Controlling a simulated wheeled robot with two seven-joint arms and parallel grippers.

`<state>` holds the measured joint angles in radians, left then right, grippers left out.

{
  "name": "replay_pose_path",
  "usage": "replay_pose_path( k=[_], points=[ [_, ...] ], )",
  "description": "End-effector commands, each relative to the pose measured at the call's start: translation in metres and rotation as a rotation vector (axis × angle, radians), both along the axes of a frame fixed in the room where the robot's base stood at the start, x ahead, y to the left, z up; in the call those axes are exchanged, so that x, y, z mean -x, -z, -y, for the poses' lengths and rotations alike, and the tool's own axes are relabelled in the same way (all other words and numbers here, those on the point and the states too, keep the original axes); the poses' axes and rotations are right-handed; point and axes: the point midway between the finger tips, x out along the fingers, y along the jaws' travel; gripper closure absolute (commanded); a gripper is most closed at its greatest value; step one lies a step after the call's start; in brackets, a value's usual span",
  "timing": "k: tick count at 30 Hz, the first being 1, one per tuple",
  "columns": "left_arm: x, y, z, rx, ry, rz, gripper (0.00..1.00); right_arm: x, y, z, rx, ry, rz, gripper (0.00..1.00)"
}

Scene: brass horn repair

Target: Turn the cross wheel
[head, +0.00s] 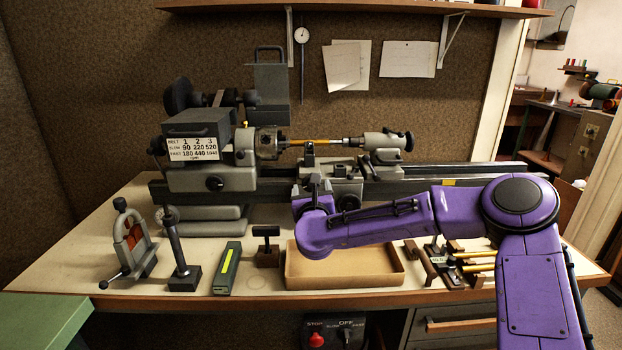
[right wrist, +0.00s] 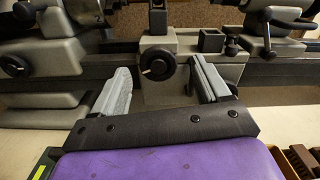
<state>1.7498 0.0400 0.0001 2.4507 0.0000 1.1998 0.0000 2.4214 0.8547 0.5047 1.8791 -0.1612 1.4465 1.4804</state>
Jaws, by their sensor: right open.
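The fingers are spread apart with a gap on each side of the wheel, and I see no contact. In the head view my right gripper (head: 314,190) is in front of the carriage, and my purple arm hides part of it. I cannot tell the wheel clearly there. My left gripper is not in view.
The lathe's headstock (head: 210,180) stands left and its tailstock (head: 385,145) right. On the bench in front lie a cardboard tray (head: 345,282), a green-and-dark block (head: 228,268), a small stand (head: 267,250) and a clamp-like device (head: 130,240). A wooden rack (head: 440,265) lies right.

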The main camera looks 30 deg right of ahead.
Motion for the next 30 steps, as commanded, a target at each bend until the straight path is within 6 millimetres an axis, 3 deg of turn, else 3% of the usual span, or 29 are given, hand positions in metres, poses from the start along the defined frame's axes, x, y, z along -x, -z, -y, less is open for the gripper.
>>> replay_pose_path(
  k=[6, 16, 17, 21, 30],
  points=[
    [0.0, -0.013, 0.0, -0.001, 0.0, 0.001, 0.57, -0.03, -0.001, 0.019, 0.0, 0.001, -0.001, 0.24],
    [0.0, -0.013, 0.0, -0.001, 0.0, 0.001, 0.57, -0.036, 0.0, 0.025, 0.001, 0.003, -0.001, 0.24],
    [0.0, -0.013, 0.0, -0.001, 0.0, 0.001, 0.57, -0.036, 0.0, 0.025, 0.001, 0.003, -0.001, 0.31],
    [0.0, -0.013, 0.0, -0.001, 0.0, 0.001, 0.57, -0.035, 0.0, 0.025, 0.001, 0.003, -0.001, 0.77],
    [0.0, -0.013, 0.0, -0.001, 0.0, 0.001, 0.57, -0.035, 0.0, 0.025, 0.003, 0.003, -0.001, 0.8]
  ],
)
